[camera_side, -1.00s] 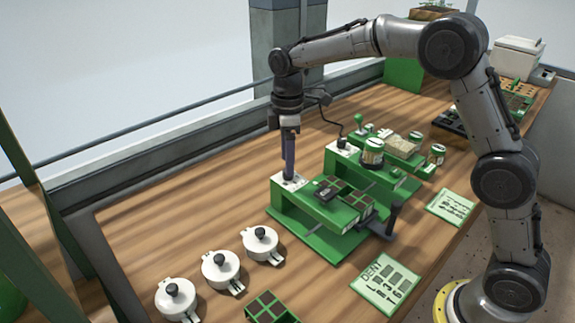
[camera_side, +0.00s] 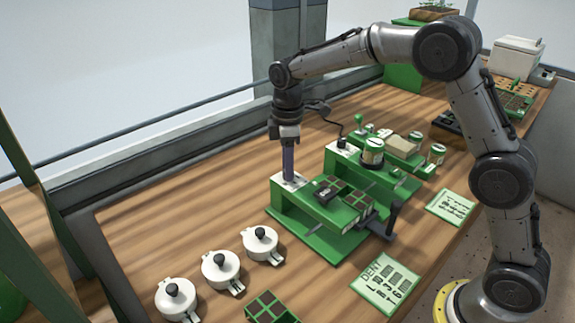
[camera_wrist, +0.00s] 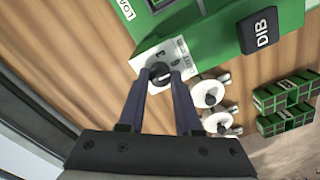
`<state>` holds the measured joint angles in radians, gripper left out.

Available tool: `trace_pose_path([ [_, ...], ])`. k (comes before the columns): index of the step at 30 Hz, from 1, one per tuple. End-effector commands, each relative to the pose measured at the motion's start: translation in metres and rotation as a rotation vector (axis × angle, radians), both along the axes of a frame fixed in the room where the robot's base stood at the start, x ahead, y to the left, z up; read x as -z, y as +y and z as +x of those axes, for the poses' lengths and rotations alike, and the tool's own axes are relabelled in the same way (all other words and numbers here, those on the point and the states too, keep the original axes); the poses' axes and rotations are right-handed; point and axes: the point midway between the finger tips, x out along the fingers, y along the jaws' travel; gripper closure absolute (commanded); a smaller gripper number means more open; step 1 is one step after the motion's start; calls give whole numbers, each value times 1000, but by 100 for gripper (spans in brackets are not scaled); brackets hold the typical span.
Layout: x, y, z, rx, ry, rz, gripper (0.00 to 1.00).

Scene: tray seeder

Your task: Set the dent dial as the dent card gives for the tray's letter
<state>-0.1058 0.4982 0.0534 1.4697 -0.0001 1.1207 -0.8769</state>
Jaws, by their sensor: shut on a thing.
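My gripper (camera_side: 288,165) points down at the left end of the green dent machine and is shut on the dark dent dial, with a finger on each side. The dial (camera_wrist: 160,73) sits on a white dial plate (camera_wrist: 146,54) with printed numbers, partly hidden by the fingers (camera_wrist: 160,85); I cannot tell its setting. The dent card (camera_side: 386,281) lies on the table at the front right, its rows too small to read surely. A green tray with dark cells (camera_side: 358,202) sits on the machine beside a black block marked DIB (camera_wrist: 262,32). The tray's letter is not readable.
Several white lidded pots (camera_side: 220,268) stand at the front left, near another green tray (camera_side: 267,308). Another card (camera_side: 450,207) lies to the right. The table's left part is clear.

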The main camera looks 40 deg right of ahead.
Motion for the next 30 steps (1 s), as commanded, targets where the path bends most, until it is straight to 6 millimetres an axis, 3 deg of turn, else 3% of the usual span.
trace_pose_path([
  [14, -1, 0, 0, 100, -3, 1, 100],
  [30, -2, 0, 1, 573, -2, 1, 100],
])
